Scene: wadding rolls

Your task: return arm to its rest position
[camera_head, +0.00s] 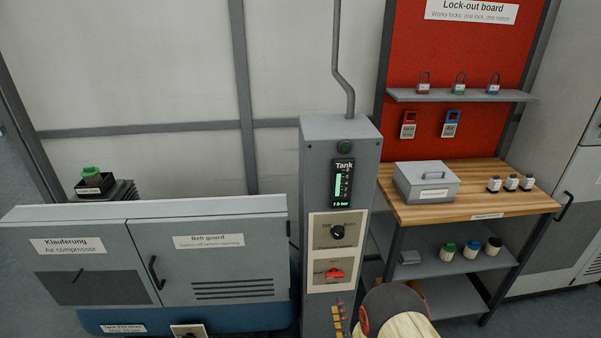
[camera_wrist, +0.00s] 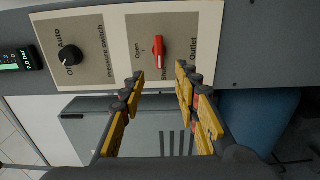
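My gripper (camera_head: 339,320) is at the bottom of the head view, just in front of the lower part of the grey control column (camera_head: 315,230). In the wrist view my gripper (camera_wrist: 161,76) has its two yellow fingers spread apart, with nothing between them. It faces the outlet panel with the red handle (camera_wrist: 158,50), which looks apart from the fingertips. The red handle (camera_head: 334,274) also shows in the head view, above my gripper. My arm is at the bottom edge, and most of it is out of view.
The black pressure switch knob (camera_head: 338,232) sits above the red handle. The grey compressor cabinet (camera_head: 200,265) stands left of the column. On the right, a wooden bench (camera_head: 470,208) holds a grey box (camera_head: 427,182) and several small containers. Padlocks rest on the shelf (camera_head: 475,96) above.

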